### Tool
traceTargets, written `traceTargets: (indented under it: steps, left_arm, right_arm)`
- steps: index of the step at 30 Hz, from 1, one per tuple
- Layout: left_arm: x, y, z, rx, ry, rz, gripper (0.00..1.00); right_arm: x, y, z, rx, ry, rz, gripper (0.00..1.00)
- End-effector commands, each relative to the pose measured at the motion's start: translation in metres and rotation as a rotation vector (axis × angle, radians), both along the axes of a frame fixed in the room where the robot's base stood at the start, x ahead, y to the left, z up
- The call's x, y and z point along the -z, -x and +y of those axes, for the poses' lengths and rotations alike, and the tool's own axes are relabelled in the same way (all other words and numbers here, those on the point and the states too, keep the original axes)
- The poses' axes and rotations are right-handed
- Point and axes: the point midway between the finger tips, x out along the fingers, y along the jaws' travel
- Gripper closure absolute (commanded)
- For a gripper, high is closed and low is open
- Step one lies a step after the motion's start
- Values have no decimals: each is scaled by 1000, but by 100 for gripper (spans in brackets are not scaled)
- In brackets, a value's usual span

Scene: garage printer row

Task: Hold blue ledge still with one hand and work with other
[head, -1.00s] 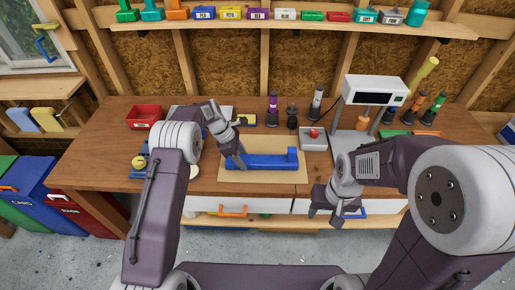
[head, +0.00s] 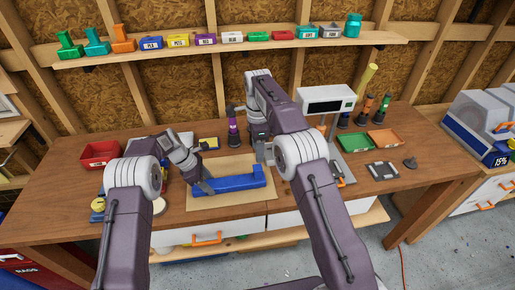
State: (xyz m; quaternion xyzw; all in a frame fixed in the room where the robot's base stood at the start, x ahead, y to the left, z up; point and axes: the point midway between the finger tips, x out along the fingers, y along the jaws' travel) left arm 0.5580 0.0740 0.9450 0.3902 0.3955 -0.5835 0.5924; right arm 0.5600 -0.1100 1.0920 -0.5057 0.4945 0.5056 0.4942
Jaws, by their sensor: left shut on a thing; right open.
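The blue ledge (head: 236,183) lies on a tan mat (head: 228,203) on the wooden workbench, with a raised block at its right end. My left gripper (head: 206,188) is shut on the ledge near its left end; its fingertips partly cover that end. My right gripper (head: 265,156) is open just behind the right end of the ledge, near the mat's back edge. I see nothing between its fingers, but they are small in the head view.
A red bin (head: 100,153) stands at the back left. A white scale-like stand (head: 328,100) is behind my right arm. A shelf (head: 230,45) of colored bins runs above.

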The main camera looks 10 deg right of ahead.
Motion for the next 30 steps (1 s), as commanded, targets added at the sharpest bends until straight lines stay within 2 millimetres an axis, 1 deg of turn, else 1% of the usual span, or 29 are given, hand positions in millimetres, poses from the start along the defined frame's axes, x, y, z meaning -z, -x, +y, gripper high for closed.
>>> traceTargets:
  steps: [5, 8, 11, 21, 27, 30]
  left_arm:
    - [1, 0, 0, 0, 0, 0, 100]
    - [1, 0, 0, 0, 0, 0, 100]
    - [1, 0, 0, 0, 0, 0, 100]
    - [1, 0, 0, 0, 0, -1, 100]
    - [1, 0, 0, 0, 0, -1, 100]
    - [1, 0, 0, 0, 0, -1, 100]
  right_arm:
    - [2, 0, 1, 10, 0, 1, 49]
    - [11, 0, 0, 9, 1, 3, 49]
    - [27, 0, 0, 9, 1, 3, 49]
    - [89, 0, 0, 8, 1, 2, 49]
    - [113, 0, 0, 8, 1, 0, 49]
    - [118, -1, 0, 8, 0, -2, 49]
